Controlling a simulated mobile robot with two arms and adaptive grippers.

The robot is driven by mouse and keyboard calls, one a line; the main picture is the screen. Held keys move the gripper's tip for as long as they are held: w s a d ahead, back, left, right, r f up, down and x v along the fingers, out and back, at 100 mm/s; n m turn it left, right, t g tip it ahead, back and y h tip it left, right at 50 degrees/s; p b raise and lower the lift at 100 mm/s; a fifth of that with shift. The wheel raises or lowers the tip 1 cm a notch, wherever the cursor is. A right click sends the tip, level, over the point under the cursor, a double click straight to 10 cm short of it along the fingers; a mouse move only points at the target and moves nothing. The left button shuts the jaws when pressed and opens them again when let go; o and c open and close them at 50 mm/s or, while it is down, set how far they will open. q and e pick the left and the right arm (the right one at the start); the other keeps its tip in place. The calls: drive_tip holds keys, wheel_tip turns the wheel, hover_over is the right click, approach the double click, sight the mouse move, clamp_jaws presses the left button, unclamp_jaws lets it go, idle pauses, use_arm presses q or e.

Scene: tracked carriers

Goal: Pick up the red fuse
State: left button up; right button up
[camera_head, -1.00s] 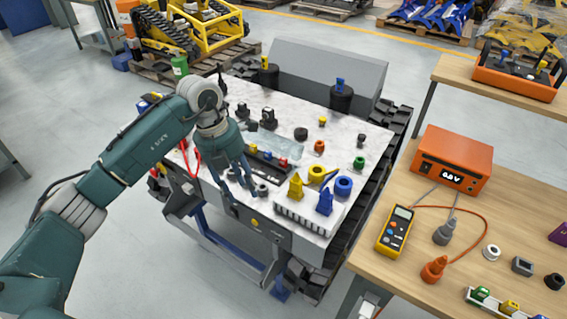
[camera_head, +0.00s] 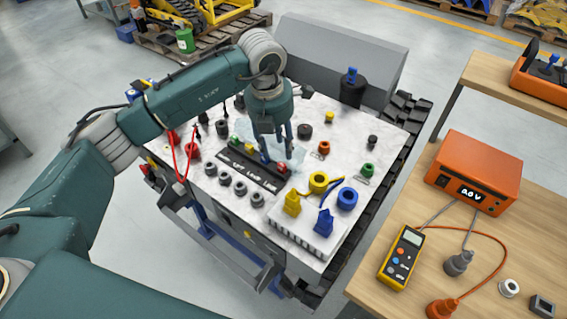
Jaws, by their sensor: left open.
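The red fuse (camera_head: 283,168) stands at the right end of a black labelled strip (camera_head: 240,170) on the white top of the tracked carrier. Green (camera_head: 234,140) and yellow (camera_head: 249,149) fuses sit farther left in the same row, with a blue one between yellow and red partly hidden by a finger. My left gripper (camera_head: 277,158) points down over the right end of the strip, close to the red fuse. Its dark fingers are apart, and I see nothing held. Whether a finger touches the red fuse cannot be told. My right gripper is out of view.
Yellow (camera_head: 318,182) and blue (camera_head: 347,199) rings and two connectors stand right of the strip. Several grey sockets line its front. Red cable loops (camera_head: 183,160) hang at the left edge. A wooden bench (camera_head: 420,175) with an orange meter box (camera_head: 474,172) stands right.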

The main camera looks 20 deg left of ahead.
sight(281, 164)
use_arm(q)
drive_tip(key=shift+d+f, duration=0.1)
drive_tip(key=shift+f, duration=1.05)
drive_tip(key=f+p, duration=0.1)
drive_tip(key=f, duration=0.1)
drive_tip(key=w+f+p, duration=0.1)
drive_tip(key=f, duration=0.2)
drive_tip(key=shift+d, duration=0.2)
drive_tip(key=shift+c, duration=0.7)
clamp_jaws()
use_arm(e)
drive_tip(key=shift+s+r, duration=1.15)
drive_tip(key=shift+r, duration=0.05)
